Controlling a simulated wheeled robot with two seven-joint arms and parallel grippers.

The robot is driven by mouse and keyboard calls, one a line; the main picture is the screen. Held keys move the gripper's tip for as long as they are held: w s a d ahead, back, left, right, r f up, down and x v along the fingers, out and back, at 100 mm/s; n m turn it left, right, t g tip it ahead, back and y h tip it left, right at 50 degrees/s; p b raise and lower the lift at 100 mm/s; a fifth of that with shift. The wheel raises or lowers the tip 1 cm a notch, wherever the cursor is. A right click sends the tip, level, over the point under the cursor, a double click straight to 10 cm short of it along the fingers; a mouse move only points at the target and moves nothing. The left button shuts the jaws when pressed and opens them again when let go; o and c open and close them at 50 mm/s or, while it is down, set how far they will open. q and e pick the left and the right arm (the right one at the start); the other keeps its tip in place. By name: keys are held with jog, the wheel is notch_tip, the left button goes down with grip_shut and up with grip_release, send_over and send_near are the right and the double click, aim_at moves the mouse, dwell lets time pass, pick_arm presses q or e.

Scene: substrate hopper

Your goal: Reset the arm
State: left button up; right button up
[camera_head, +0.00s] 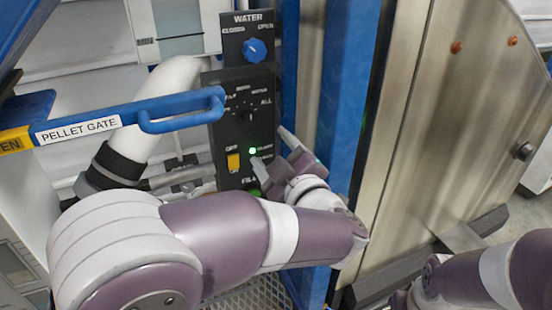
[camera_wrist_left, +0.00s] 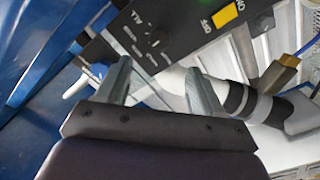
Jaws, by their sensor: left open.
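My left gripper (camera_head: 277,153) is open and empty in front of the lower part of the black control panel (camera_head: 242,85). In the left wrist view its two fingers (camera_wrist_left: 160,85) stand apart with nothing between them, and the panel (camera_wrist_left: 165,30) lies beyond them. My left arm (camera_head: 215,232) reaches in from the left and bends at the wrist by the blue post. Of my right arm (camera_head: 515,275) only a link shows at the lower right; its gripper is out of the picture.
The panel carries a blue WATER knob (camera_head: 254,50), a black selector, a yellow switch (camera_head: 233,161) and a lit green lamp (camera_head: 252,151). The blue PELLET GATE handle (camera_head: 180,108) juts across at left, above my arm. A metal hopper wall (camera_head: 455,120) stands right of the blue post (camera_head: 345,90).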

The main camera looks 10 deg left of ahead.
pick_arm(q)
jog(key=shift+s+d, duration=0.25)
jog(key=shift+s, duration=0.1)
jog(key=shift+w, duration=0.1)
